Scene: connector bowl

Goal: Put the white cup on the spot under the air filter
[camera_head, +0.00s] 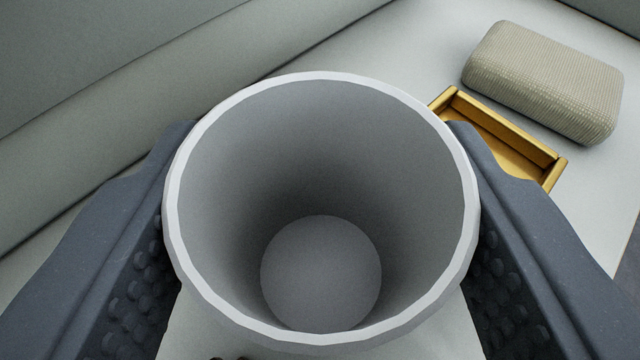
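The white cup (320,270) fills the middle of the view, its open rim facing the camera, and it looks empty inside. My gripper (320,215) has one dark, studded finger on each side of the cup, and both fingers press against its outer wall. The cup hides what lies directly below it. I cannot tell whether its base touches the surface. No air filter can be made out for certain, and no marked spot shows.
A beige textured block (545,80) with rounded edges lies at the upper right on the pale surface (420,50). A yellow open tray (545,158) lies between it and the cup, partly hidden. A grey ledge (100,140) runs along the left. The surface ends at the right.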

